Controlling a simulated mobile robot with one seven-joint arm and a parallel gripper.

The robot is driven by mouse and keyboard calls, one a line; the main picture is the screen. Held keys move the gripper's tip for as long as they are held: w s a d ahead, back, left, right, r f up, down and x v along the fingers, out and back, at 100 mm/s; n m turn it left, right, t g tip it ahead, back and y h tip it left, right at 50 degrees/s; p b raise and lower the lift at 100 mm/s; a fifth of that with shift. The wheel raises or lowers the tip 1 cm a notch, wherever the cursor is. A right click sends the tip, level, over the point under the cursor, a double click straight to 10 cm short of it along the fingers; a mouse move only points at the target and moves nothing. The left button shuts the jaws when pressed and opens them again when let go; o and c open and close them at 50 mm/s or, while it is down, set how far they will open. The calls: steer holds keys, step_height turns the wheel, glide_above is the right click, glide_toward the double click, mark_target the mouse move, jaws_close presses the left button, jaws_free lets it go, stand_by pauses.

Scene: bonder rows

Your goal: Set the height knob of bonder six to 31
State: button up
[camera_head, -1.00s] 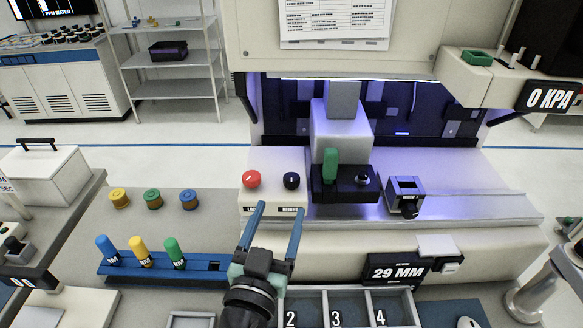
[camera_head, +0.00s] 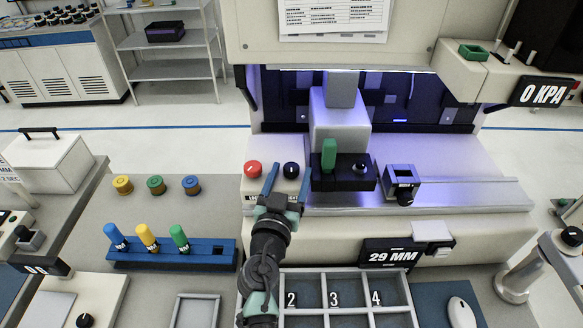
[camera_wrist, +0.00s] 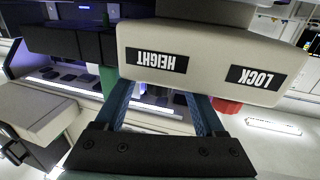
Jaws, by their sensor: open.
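The white control box (camera_head: 262,187) of the bonder carries a red knob (camera_head: 253,169) and a black knob (camera_head: 291,170). In the wrist view its front (camera_wrist: 200,60) shows upside-down HEIGHT and LOCK labels. The red knob (camera_wrist: 228,105) is on the LOCK side, so the black one is on the HEIGHT side. The display (camera_head: 392,256) reads 29 MM. My gripper (camera_head: 288,172) is open, with its blue fingers on either side of the black knob as seen from the head. In the wrist view the box hides the fingertips and black knob, so contact is unclear.
A black block with a green handle (camera_head: 329,155) stands just right of the box. A small grey fixture (camera_head: 402,183) is further right. A numbered tray (camera_head: 340,273) lies in front, and a blue rack (camera_head: 200,253) with coloured pegs is at left.

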steer(key=shift+w+d, duration=0.15)
steer(key=shift+w, duration=0.45)
steer(key=shift+c, duration=0.3)
jaws_close()
